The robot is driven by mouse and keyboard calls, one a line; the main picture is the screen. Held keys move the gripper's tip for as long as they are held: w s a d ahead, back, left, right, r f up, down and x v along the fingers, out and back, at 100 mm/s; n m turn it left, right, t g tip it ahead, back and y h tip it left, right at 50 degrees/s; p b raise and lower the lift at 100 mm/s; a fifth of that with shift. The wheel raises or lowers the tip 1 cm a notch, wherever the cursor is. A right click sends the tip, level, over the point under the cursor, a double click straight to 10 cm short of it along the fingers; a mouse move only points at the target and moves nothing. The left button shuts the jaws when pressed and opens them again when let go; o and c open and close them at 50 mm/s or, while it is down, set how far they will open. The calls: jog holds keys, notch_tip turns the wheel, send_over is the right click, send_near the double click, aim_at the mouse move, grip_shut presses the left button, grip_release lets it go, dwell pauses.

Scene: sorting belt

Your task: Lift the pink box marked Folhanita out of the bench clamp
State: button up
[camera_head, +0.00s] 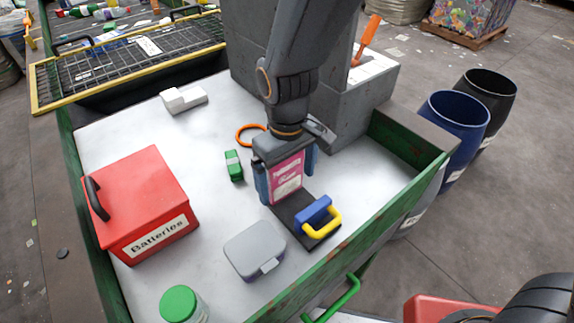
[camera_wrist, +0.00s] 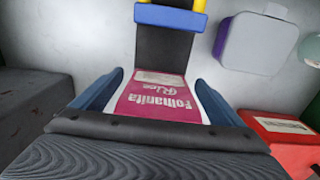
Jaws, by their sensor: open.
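The pink box marked Folhanita (camera_head: 286,181) stands upright at the rear end of the bench clamp's black base (camera_head: 293,212). The clamp has a blue block (camera_head: 312,209) and a yellow handle (camera_head: 334,222) at its front. My gripper (camera_head: 287,183) points down over the box, with one blue finger on each side of it. The fingers are open. In the wrist view the box (camera_wrist: 160,95) lies between the two fingers (camera_wrist: 158,92), its lettering visible. The clamp's blue block (camera_wrist: 170,17) and yellow handle show at the top. The box's back is hidden.
A red Batteries box (camera_head: 150,200) stands at the left, a grey lidded case (camera_head: 254,250) in front and a green-capped jar (camera_head: 180,303) at the front edge. A green item (camera_head: 233,165) and an orange ring (camera_head: 250,133) lie near my gripper. Green walls (camera_head: 375,240) edge the bench.

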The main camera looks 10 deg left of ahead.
jog(key=shift+f, duration=1.25)
jog(key=c, duration=1.1)
jog(key=shift+s+d, duration=0.1)
jog(key=shift+s+d+r+p, duration=0.1)
jog(key=shift+s+d+p, duration=0.2)
jog(key=shift+d+p, duration=0.15)
jog(key=shift+s+d+r, duration=0.1)
jog(key=shift+s+d, duration=0.35)
jog(key=shift+d, duration=0.05)
jog(key=shift+p, duration=0.3)
notch_tip(320, 180, up, 8)
jog(key=p, duration=0.7)
jog(key=shift+r, duration=0.25)
